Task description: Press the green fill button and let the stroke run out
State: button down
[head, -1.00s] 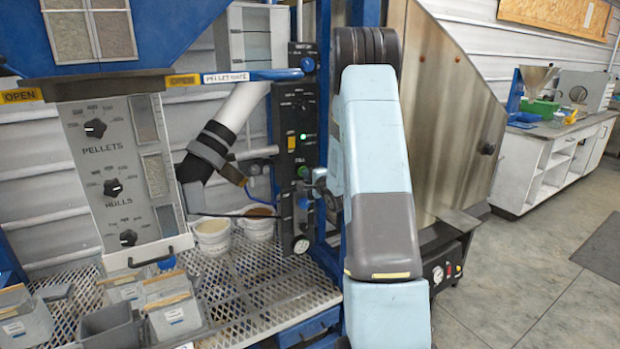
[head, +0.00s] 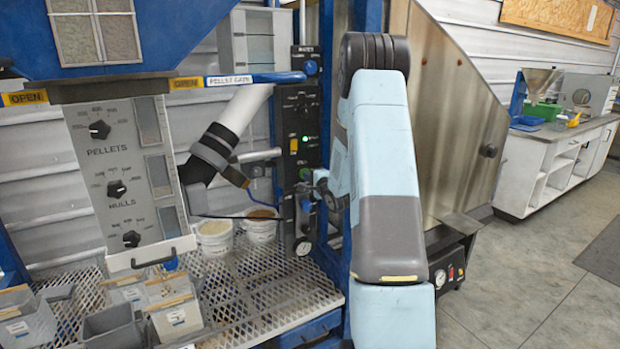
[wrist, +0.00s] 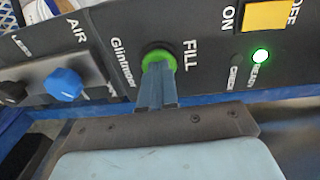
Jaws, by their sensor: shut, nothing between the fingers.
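The green fill button (wrist: 158,55) sits in a dark ring on the black control panel (wrist: 205,65), beside the word FILL. In the wrist view my gripper (wrist: 157,72) is shut and empty, with its fingertips in front of the button and covering part of it. The tips look touching or very near; I cannot tell whether the button is pushed in. In the head view the button (head: 304,173) shows small at the panel, with my gripper (head: 312,184) close by. The green READY light (wrist: 260,55) is lit; the lamp beside it is dark.
A blue AIR knob (wrist: 63,84) and a yellow switch (wrist: 270,15) flank the button on the panel. White buckets (head: 215,236) stand on the mesh table (head: 250,290).

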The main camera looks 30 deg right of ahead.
jog(key=s, duration=1.3)
jog(key=shift+s+r, duration=0.2)
jog(key=shift+r, duration=0.1)
jog(key=s+a+r+n+g+h, duration=0.1)
jog(key=s+a+r+n+g, duration=0.3)
jog(key=r, duration=0.3)
jog(key=s+a+r+n+g+h, duration=0.2)
jog(key=s+a+r+n, duration=0.25)
jog(key=a+r, duration=0.2)
jog(key=s+a+r+n+g+y, duration=0.1)
jog(key=s+a+n+g, duration=0.1)
jog(key=s, duration=0.6)
jog(key=s+a+r+n+g+y, duration=0.1)
jog(key=s+a+n, duration=0.3)
jog(key=s, duration=0.5)
jog(key=s+a+r+n+g+y, duration=0.1)
jog(key=s+a+n+g, duration=0.1)
jog(key=s+a, duration=0.5)
jog(key=shift+s+r+n+g, duration=0.4)
jog(key=shift+s+n, duration=0.35)
jog(key=shift+s, duration=0.15)
jog(key=shift+a, duration=0.1)
